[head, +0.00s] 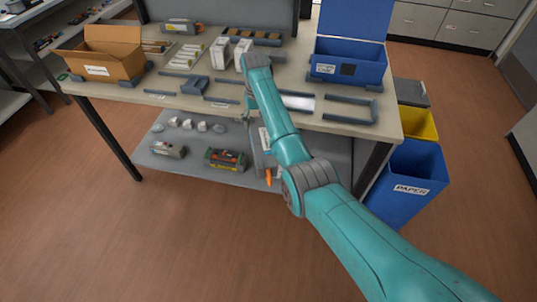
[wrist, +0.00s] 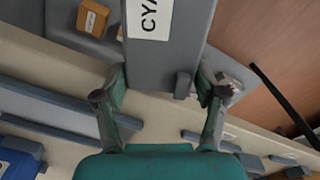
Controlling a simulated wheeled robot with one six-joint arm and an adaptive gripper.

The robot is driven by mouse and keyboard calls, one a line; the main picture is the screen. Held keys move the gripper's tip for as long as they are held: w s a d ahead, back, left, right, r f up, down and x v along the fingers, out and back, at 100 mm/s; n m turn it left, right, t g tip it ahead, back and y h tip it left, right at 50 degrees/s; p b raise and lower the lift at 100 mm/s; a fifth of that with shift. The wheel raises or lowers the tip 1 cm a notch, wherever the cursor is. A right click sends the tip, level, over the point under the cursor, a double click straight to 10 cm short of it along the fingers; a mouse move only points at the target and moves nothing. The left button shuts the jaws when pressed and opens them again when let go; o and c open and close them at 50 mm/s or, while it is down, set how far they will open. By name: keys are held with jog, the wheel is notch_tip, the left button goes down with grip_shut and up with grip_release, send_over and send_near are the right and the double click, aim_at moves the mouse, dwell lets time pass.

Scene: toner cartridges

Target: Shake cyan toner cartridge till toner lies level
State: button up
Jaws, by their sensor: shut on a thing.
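The cyan toner cartridge (wrist: 180,62) is a long grey body in the wrist view, with a white label (wrist: 150,18) whose visible letters read "CYA". It runs out of the top of that view, so its far end is hidden. My gripper (wrist: 163,90) is shut on it, one finger at each side. In the head view my teal arm reaches to the front of the workbench and hides most of the gripper. A grey part with a white label shows beside the arm below the bench edge; I cannot tell whether it is the cartridge. The toner inside is not visible.
The workbench (head: 222,104) carries an open cardboard box (head: 104,62), a blue open bin (head: 345,70), white boxes and grey holders. A lower shelf (head: 190,170) holds several items. A blue paper bin (head: 408,180) stands at the right. The floor at front left is clear.

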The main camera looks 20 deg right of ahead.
aim_at(264, 138)
jog(key=s, duration=0.9)
jog(key=shift+s+a+f, duration=0.1)
jog(key=shift+a+f, duration=0.1)
jog(key=shift+a, duration=0.05)
jog(key=shift+w+r, duration=0.1)
jog(key=shift+w, duration=4.85)
jog(key=s, duration=1)
jog(key=w, duration=1.2)
jog(key=shift+w+r, duration=0.1)
jog(key=shift+r, duration=0.05)
jog(key=shift+s, duration=1.05)
jog(key=s, duration=1)
jog(key=shift+f, duration=0.25)
jog(key=shift+w, duration=0.2)
